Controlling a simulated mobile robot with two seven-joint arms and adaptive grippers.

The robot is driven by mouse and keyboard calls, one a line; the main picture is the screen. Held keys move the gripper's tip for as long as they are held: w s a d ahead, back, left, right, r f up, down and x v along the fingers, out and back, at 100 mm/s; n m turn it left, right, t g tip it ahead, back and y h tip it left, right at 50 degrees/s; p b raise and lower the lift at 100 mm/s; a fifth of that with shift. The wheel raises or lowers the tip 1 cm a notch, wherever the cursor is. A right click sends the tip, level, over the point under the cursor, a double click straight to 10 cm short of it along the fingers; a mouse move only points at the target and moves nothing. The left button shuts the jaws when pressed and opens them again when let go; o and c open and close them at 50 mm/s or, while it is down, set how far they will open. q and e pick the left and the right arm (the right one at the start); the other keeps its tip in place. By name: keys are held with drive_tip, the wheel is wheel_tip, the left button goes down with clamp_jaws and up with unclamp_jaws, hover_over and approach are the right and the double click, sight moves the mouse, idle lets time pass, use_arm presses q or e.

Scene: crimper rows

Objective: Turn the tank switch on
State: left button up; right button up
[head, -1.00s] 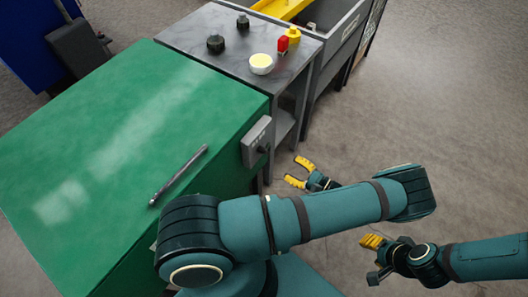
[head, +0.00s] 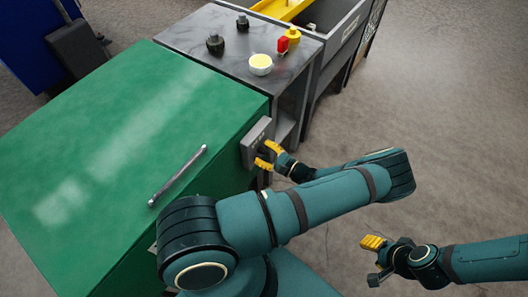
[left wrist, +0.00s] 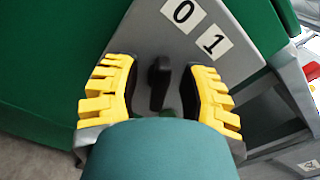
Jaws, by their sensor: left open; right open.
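The tank switch is a grey box (head: 255,141) on the side of the green tank (head: 110,130). In the left wrist view its face (left wrist: 225,70) carries a "0" label (left wrist: 182,11) and a "1" label (left wrist: 214,41). Its dark knob (left wrist: 158,82) stands between my left gripper's yellow fingers (left wrist: 160,93), with gaps on both sides. The knob's upper end lies nearer the "0" than the "1". In the head view my left gripper (head: 268,155) is open at the switch box. My right gripper (head: 374,261) is open and empty over the floor.
A long metal handle (head: 178,175) lies along the green top. Beyond it, a grey table (head: 185,35) bears dark knobs, a pale yellow round button (head: 261,64) and a red piece (head: 283,44). The floor (head: 440,130) to the right is clear.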

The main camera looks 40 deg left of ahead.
use_arm(q)
drive_tip(key=shift+o, duration=0.2)
clamp_jaws()
drive_tip(key=m, duration=0.5)
drive_tip(key=shift+w+m, duration=0.1)
drive_tip(key=shift+m, duration=0.3)
drive_tip(key=m, duration=0.6)
drive_tip(key=shift+w, duration=0.1)
idle(0.5)
drive_tip(key=shift+c, duration=0.2)
unclamp_jaws()
